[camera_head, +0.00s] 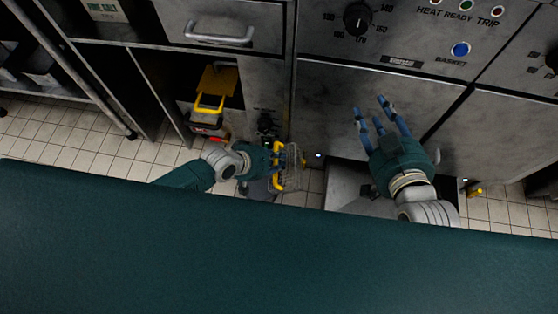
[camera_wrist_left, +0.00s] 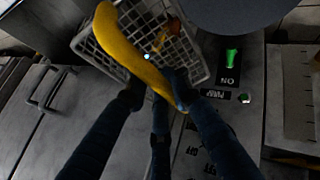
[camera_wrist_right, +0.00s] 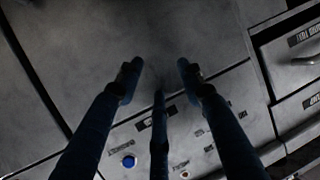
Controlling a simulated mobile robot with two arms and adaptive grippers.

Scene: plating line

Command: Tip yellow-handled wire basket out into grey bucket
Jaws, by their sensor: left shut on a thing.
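The yellow-handled wire basket (camera_head: 294,160) hangs from my left gripper (camera_head: 277,160), whose fingers are shut on its yellow handle (camera_wrist_left: 125,45). In the left wrist view, the basket's pale mesh (camera_wrist_left: 195,62) lies beyond the handle, with a small orange-brown piece against it. The basket's exact tilt is hard to tell. A dark grey round surface (camera_wrist_left: 250,12) at the top of the left wrist view may be the grey bucket; its opening is not visible. My right gripper (camera_head: 372,110) is open and empty in front of the steel cabinet front.
A steel fryer front with a dial (camera_head: 357,17) and a blue button (camera_head: 460,49) stands ahead. A grey metal box (camera_head: 350,188) shows low, beneath my right arm. A yellow and black item (camera_head: 212,90) sits in an open cabinet bay. Tiled floor shows at left.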

